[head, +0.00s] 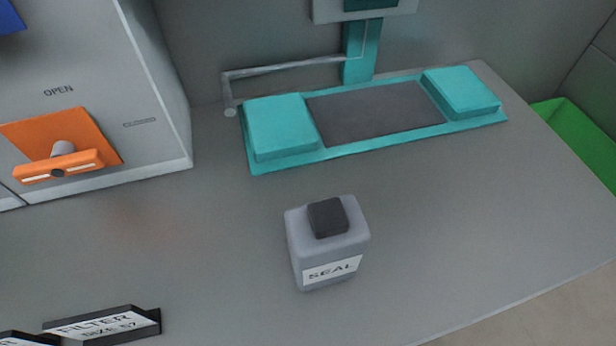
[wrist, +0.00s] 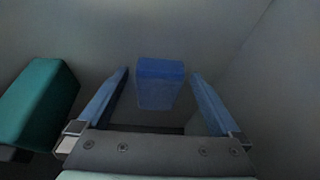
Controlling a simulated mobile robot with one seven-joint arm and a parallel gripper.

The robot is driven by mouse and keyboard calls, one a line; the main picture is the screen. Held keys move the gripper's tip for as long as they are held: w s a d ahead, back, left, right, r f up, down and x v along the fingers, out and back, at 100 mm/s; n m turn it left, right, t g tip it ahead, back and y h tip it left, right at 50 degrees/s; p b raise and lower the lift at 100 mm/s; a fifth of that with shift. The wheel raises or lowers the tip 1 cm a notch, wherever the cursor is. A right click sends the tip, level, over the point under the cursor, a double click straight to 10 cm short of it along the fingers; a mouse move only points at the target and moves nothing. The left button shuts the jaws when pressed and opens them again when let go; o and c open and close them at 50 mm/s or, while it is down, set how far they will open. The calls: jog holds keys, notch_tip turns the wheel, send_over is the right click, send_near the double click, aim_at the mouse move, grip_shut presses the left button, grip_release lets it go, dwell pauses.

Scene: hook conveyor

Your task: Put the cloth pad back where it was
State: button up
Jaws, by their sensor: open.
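My gripper (wrist: 159,74) shows in the wrist view, with its two blue fingers apart. A soft-edged blue block (wrist: 160,88) shows in the gap between the fingers, with space on both sides of it. It may be the cloth pad, but I cannot tell for sure, nor how far beyond the fingertips it is. In the head view my gripper is out of sight, and no thing there is clearly a cloth pad. A blue corner (head: 9,17) shows at the top left edge of that view, mostly cut off.
A teal block (wrist: 38,105) is left of my gripper. In the head view, a grey SEAL container (head: 327,252) with a dark cap stands mid-counter. Behind it is a teal-framed station (head: 375,137). An orange handle (head: 60,165) is on the left cabinet. A green bin (head: 580,135) is far right.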

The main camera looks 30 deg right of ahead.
jog(key=s, duration=0.2)
jog(key=s+a, duration=0.1)
jog(key=s, duration=0.1)
jog(key=s+a+p, duration=0.1)
jog(key=s, duration=0.1)
jog(key=shift+s, duration=0.3)
jog(key=shift+s, duration=0.1)
